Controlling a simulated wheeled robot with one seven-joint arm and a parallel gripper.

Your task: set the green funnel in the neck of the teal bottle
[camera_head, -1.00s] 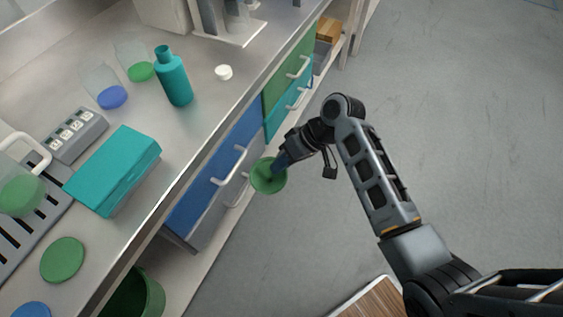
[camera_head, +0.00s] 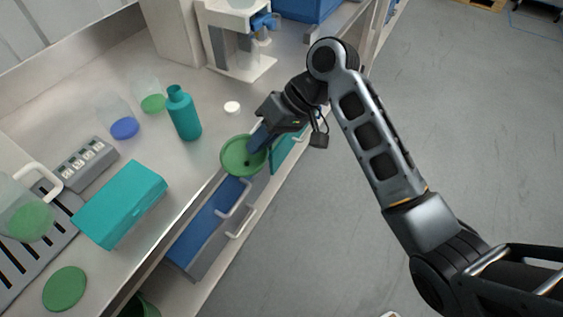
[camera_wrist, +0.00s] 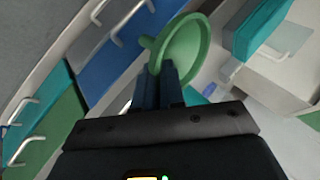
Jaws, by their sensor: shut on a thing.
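The green funnel (camera_head: 240,157) is held in my gripper (camera_head: 259,140), its wide mouth facing up toward the head camera. It appears over the front edge of the bench. In the wrist view the funnel (camera_wrist: 187,50) sits at the fingertips, and my gripper (camera_wrist: 160,82) is shut on it. The teal bottle (camera_head: 184,116) stands upright on the bench, up and to the left of the funnel, with its neck open and clear. The funnel is apart from the bottle.
A white cap (camera_head: 232,107) lies right of the bottle. Flasks with blue (camera_head: 125,128) and green (camera_head: 153,103) contents stand left of it. A teal box (camera_head: 120,203) lies nearer the front. A white stand (camera_head: 240,50) is at the back. Drawers with handles are below the edge.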

